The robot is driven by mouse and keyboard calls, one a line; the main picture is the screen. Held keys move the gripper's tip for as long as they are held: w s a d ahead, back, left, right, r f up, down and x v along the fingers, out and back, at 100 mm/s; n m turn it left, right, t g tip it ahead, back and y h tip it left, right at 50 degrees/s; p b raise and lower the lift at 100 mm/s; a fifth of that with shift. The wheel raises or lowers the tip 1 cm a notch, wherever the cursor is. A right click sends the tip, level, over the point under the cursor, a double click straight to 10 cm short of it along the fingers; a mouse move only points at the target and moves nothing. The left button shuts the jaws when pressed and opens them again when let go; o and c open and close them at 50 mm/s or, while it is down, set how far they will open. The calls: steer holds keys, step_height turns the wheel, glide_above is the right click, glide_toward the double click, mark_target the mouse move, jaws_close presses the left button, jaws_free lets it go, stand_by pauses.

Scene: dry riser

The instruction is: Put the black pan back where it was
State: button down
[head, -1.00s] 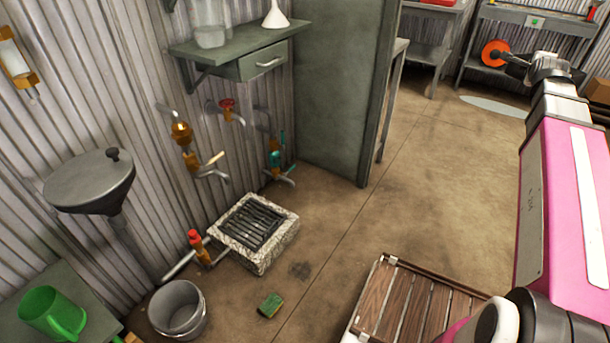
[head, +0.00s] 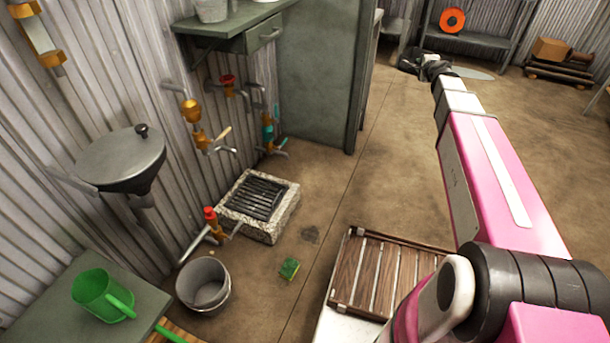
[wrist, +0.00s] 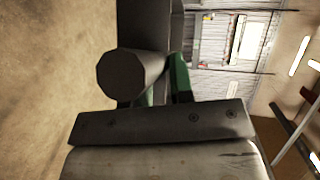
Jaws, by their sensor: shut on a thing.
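My gripper (head: 434,70) is at the far end of my outstretched arm in the head view, above the floor near the back. A dark object that looks like the black pan (head: 409,61) is at its tip, small and partly hidden by the wrist. In the wrist view my gripper (wrist: 162,88) has green fingers closed on a dark grey, rounded handle-like part (wrist: 130,78). The rest of that object runs up out of the picture, so its full shape is hidden there.
A grey shelf with a drawer (head: 235,38) and piping line the left wall. A stone drain (head: 262,228), grey bucket (head: 203,285), green sponge (head: 289,269) and wooden slatted rack (head: 378,275) are nearby. A back shelf holds an orange disc (head: 452,20). The middle floor is open.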

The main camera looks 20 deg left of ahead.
steer(key=w+a+f+n+g+y, duration=0.1)
steer(key=a+f+n+g+y, duration=0.2)
steer(key=a+f, duration=0.85)
steer(key=a+f+n+g+y, duration=0.35)
steer(key=a+f, duration=0.55)
steer(key=f, duration=0.6)
steer(key=w+a+f+n+g+y, duration=0.1)
steer(key=a+f+n+g+y, duration=0.2)
steer(key=a+f, duration=0.85)
steer(key=s+a+f+n+g, duration=0.1)
steer(key=s+a+f, duration=0.25)
steer(key=f, duration=0.65)
steer(key=s+a+f+n+g, duration=0.1)
steer(key=s+a+f+n, duration=0.1)
steer(key=a+f, duration=0.5)
steer(key=shift+y, duration=0.25)
steer(key=shift+s+d+f, duration=0.1)
steer(key=shift+d+f, duration=0.25)
steer(key=shift+f, duration=3)
steer(key=shift+w+d+f, duration=0.1)
steer(key=shift+d+f, duration=0.3)
steer(key=shift+f, duration=3)
steer(key=shift+s+d+f, duration=0.1)
steer(key=shift+d+f, duration=0.25)
steer(key=shift+f, duration=3)
steer(key=c, duration=1)
jaws_free()
steer(key=shift+d, duration=0.1)
